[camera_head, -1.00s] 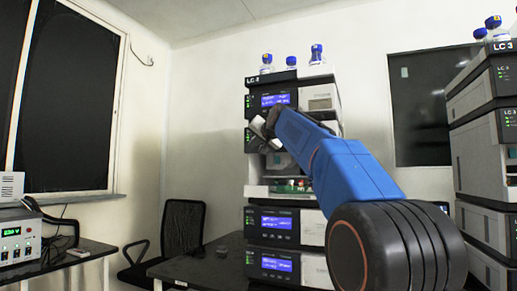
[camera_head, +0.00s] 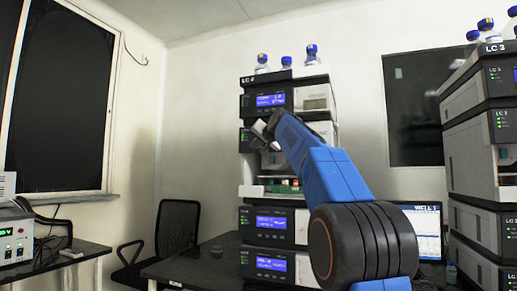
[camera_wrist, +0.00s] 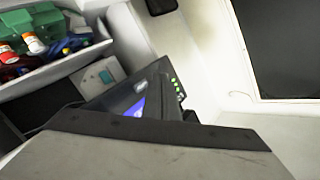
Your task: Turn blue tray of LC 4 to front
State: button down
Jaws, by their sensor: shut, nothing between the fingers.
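The LC 4 stack (camera_head: 246,178) stands in the middle of the head view. Its open middle bay (camera_head: 282,188) holds small green and red items. I cannot tell whether that is the blue tray. My gripper (camera_head: 262,131) is shut and empty, in front of the stack above the open bay. Its fingertips are small and partly hidden by my arm.
Blue-capped bottles (camera_head: 287,62) stand on the stack. The LC 3 stack (camera_head: 470,150) is at the right, with a monitor (camera_head: 422,225) beside it. A chair (camera_head: 178,228) and a side table (camera_head: 60,258) are at the left. A grey panel (camera_wrist: 150,158) fills the wrist view's bottom.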

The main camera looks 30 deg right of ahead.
jog(key=shift+w+d, duration=0.75)
jog(key=shift+d, duration=0.3)
jog(key=shift+w+d, duration=0.1)
dwell(1.3)
jog(key=shift+w+d, duration=0.2)
jog(key=shift+w+d, duration=0.25)
jog(key=shift+d, duration=0.1)
dwell(1.0)
jog(key=shift+s+a, duration=0.1)
jog(key=shift+a, duration=0.05)
jog(key=shift+s+a, duration=0.45)
jog(key=shift+a, duration=0.05)
dwell(0.4)
jog(key=shift+s+a, duration=0.75)
jog(key=shift+a, duration=0.25)
jog(key=shift+s+a, duration=0.75)
jog(key=shift+a, duration=0.25)
